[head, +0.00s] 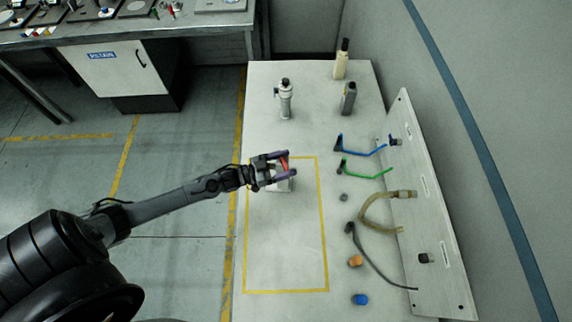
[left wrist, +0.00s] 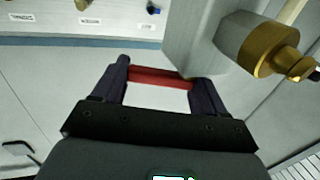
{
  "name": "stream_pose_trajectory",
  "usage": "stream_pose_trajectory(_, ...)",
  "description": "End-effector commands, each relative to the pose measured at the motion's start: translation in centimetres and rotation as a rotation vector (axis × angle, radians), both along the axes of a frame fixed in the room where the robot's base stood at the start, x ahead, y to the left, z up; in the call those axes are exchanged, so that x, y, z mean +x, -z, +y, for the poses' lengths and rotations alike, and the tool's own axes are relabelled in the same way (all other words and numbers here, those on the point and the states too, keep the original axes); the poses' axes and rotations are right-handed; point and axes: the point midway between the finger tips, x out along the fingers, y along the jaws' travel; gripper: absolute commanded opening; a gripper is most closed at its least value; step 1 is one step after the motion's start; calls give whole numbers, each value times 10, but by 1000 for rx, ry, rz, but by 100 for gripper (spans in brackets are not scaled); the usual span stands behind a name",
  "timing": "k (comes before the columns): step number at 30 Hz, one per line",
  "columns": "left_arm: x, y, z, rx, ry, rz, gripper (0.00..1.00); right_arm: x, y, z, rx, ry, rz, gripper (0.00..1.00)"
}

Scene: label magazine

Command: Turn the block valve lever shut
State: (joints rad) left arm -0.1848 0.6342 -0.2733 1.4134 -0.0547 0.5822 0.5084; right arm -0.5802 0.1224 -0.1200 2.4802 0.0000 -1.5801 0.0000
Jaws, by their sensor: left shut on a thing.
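The valve's red lever (head: 284,163) sits between the fingers of my left gripper (head: 282,167), above the upper part of the yellow-outlined area on the bench. In the left wrist view the red lever (left wrist: 161,77) spans from one fingertip to the other of my left gripper (left wrist: 160,82), which is shut on it. The grey valve body (left wrist: 200,40) with a brass fitting (left wrist: 262,50) is close by on the right. In the head view the pale valve block (head: 281,186) is partly hidden under the gripper. My right gripper is not in view.
A white panel (head: 432,225) with fittings stands along the bench's right side. Blue (head: 365,150) and green (head: 368,172) hooked tubes and hoses (head: 370,210) are near it. A silver cylinder (head: 285,100) stands beyond the gripper. The outlined area's lower part (head: 285,250) is clear.

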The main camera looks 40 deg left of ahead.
Motion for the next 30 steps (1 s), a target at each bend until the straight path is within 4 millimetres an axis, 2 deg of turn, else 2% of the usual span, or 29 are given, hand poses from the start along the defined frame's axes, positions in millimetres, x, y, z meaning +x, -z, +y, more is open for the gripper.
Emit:
stream_pose_trajectory(1,0,4,3,6,39,-2,42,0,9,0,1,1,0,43)
stream_pose_trajectory(3,-1,4,3,5,93,-2,42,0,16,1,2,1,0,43)
stream_pose_trajectory(12,-4,3,5,3,254,-2,42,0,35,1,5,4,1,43)
stream_pose_trajectory(30,-6,0,5,1,314,-1,42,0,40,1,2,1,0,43)
